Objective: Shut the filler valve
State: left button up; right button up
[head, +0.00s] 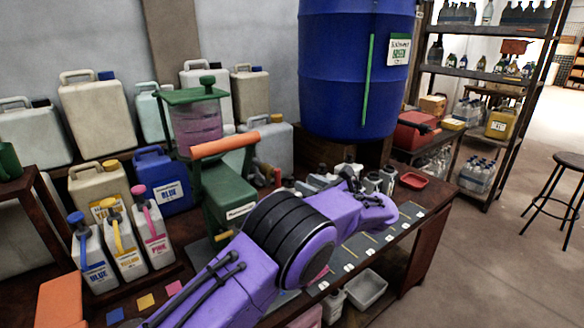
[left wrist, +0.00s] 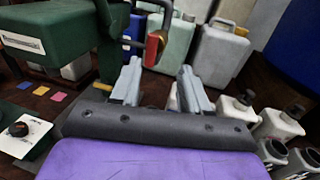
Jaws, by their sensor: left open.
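The filler is a green machine (head: 228,190) with a pink-filled hopper (head: 197,125) and an orange bar across it. Its green body (left wrist: 60,30) stands at the upper left in the left wrist view. The filler valve (left wrist: 154,47) shows there as a red handle beside a brass part, under a dark bent pipe. The red handle looks upright in that view; I cannot tell how far the valve is open. My left gripper (left wrist: 159,70) is open and empty, its fingertips just short of the valve, which appears between them, nearer the left finger. My right gripper is out of view.
A blue drum (head: 345,70) stands behind the bench. Jugs labelled blue and pink and a blue canister (head: 163,182) stand left of the filler. Several small bottles (left wrist: 280,123) stand right of my left gripper. A red tray (head: 413,181) lies at the bench's right end.

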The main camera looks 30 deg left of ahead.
aim_at(279, 172)
pick_arm(q)
jog(key=a+p, duration=0.1)
jog(key=a, duration=0.2)
jog(key=a+p, duration=0.1)
jog(key=a, duration=0.2)
jog(key=a+p, duration=0.1)
jog(key=a, duration=0.2)
jog(key=shift+w+a+r, duration=0.2)
jog(key=shift+a+r, duration=0.05)
jog(key=shift+r, duration=0.15)
jog(key=shift+f, duration=0.1)
grip_shut()
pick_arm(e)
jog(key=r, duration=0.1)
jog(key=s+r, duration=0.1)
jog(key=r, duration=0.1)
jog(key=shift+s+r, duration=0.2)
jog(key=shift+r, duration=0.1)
